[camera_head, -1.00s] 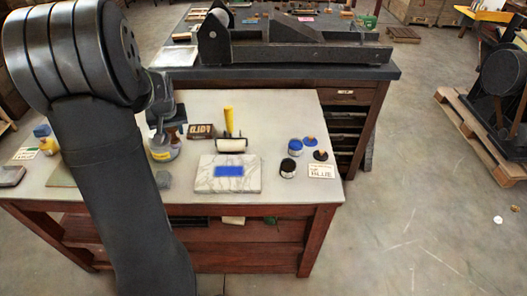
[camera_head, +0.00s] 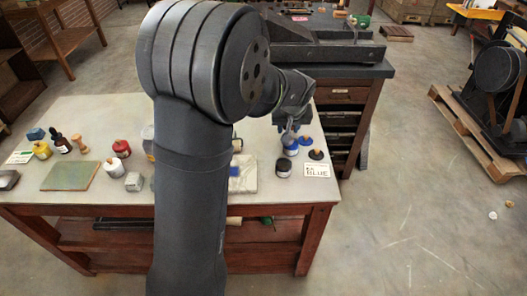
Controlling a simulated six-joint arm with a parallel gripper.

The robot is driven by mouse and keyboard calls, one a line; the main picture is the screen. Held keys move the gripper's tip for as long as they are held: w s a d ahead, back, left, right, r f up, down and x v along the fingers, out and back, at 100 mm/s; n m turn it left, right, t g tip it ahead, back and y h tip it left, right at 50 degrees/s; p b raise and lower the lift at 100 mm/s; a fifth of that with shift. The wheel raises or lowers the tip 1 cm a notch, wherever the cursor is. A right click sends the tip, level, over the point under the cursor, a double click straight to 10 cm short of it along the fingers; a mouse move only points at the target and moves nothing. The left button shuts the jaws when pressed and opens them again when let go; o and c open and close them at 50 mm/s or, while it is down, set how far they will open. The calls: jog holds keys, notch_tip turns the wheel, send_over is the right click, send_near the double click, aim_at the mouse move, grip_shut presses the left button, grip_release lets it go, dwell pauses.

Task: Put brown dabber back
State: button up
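My gripper (camera_head: 290,132) points down at the right part of the white-topped table, close above or behind a blue jar (camera_head: 290,147). Its fingertips are small and dark; I cannot tell whether they are open or hold anything. A tan, turned wooden piece (camera_head: 81,145) stands at the table's left, beside a dark bottle. I cannot tell which of these, if any, is the brown dabber. My arm hides the middle of the table.
A pale slab (camera_head: 246,180) is partly hidden by my arm. Red jar (camera_head: 121,149), yellow jar (camera_head: 42,150) and green plate (camera_head: 70,176) are at left. A press bench stands behind.

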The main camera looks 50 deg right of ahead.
jog(key=shift+s+d, duration=0.25)
jog(key=shift+s, duration=0.05)
jog(key=shift+w+f, duration=0.3)
jog(key=shift+w+a+f, duration=0.2)
jog(key=shift+w+f, duration=5)
jog(key=shift+w, duration=0.15)
jog(key=shift+f, duration=0.2)
jog(key=o, duration=1)
jog(key=shift+r, duration=0.1)
